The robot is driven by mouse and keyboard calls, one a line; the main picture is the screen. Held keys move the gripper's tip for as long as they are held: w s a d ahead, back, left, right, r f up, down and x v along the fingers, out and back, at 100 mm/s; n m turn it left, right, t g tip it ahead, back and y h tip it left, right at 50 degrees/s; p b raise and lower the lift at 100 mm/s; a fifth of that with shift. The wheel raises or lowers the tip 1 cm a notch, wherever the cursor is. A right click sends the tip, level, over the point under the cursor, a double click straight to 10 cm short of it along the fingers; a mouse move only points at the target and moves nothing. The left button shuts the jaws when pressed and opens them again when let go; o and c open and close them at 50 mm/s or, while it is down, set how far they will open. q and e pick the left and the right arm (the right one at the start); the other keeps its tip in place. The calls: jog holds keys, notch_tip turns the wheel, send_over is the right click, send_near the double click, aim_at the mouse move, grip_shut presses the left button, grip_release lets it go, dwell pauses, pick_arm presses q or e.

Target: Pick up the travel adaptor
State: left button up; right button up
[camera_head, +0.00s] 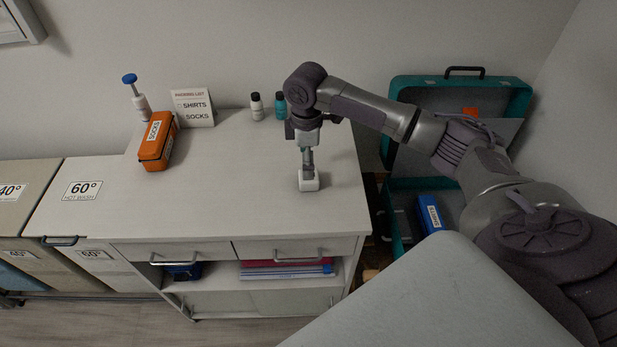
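A small white block, which looks like the travel adaptor (309,184), is on the grey cabinet top, right of its middle. My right gripper (308,169) comes in from the right and points straight down over it. Its fingertips reach the top of the white block and hide part of it. The fingers are seen nearly side-on, so I cannot tell whether they are closed on it. My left gripper is not in view.
An open teal suitcase (403,222) stands at the right. The cabinet's middle and front are clear.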

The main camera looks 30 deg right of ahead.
jog(key=shift+f, duration=0.35)
jog(key=f, duration=0.1)
jog(key=f+p, duration=0.1)
jog(key=shift+s+d+f, duration=0.2)
jog(key=shift+f, duration=0.15)
notch_tip(320, 180, down, 2)
jog(key=shift+f, duration=0.25)
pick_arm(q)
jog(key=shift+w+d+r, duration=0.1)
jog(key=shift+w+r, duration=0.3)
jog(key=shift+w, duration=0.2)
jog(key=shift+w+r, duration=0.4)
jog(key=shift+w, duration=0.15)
pick_arm(e)
jog(key=c, duration=1.3)
